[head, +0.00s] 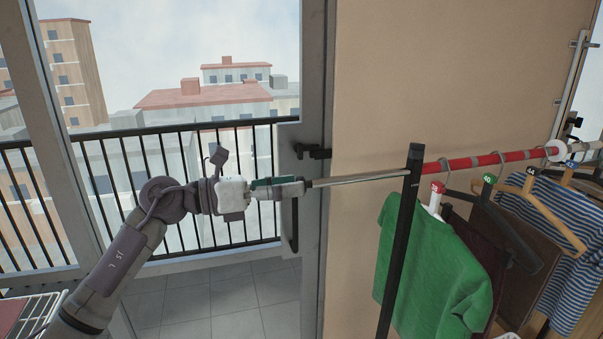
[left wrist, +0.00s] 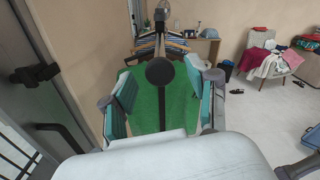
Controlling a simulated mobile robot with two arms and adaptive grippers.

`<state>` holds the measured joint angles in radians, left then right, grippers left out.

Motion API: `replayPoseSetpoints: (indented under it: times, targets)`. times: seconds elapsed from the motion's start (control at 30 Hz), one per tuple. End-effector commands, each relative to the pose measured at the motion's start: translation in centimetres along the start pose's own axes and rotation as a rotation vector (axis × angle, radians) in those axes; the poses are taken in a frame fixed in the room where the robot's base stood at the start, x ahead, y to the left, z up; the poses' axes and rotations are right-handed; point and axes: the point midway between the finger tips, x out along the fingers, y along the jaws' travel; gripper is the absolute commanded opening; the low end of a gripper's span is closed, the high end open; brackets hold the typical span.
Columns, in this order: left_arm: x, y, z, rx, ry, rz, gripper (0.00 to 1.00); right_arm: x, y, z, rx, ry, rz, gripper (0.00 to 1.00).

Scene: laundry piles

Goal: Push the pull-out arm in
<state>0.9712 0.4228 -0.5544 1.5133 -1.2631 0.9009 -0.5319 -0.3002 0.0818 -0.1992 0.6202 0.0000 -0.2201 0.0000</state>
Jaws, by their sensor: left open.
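The pull-out arm (head: 355,178) is a thin silver rod sticking out to the left from the black post of the clothes rack (head: 402,235). My left gripper (head: 303,186) is at the rod's outer end, in line with it. In the left wrist view the rod's round black end cap (left wrist: 160,71) faces the camera between the two open fingers of my left gripper (left wrist: 164,104). The fingers stand apart on either side of it. I cannot tell whether the palm touches the cap. My right gripper is not in view.
A green shirt (head: 437,262) and other clothes hang from the red rail (head: 475,162). A glass door frame with a handle (head: 311,152) stands close behind my left gripper, before a balcony railing (head: 95,195). A chair with laundry (left wrist: 272,66) stands farther off.

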Motion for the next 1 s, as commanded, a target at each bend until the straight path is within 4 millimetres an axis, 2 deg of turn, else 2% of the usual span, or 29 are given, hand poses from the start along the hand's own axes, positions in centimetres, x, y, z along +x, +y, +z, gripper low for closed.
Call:
replayPoseSetpoints:
  times: [0.1, 0.2, 0.57, 0.9, 1.0]
  targets:
    - [1.6, -0.1, 0.3, -0.001, -0.001, -0.002, 0.59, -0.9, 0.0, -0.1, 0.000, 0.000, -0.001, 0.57]
    - [2.4, 0.0, 0.1, -0.001, -0.001, -0.001, 0.59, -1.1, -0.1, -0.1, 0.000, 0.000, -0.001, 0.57]
    - [2.9, 0.0, 0.0, 0.000, -0.001, 0.000, 0.59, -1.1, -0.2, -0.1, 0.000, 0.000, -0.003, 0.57]
    - [2.8, 0.0, 0.0, -0.001, -0.001, 0.000, 0.03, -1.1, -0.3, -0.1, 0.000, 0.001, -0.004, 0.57]
    - [2.8, 0.0, 0.0, -0.001, -0.001, 0.000, 0.00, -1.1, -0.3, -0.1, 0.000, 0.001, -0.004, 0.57]
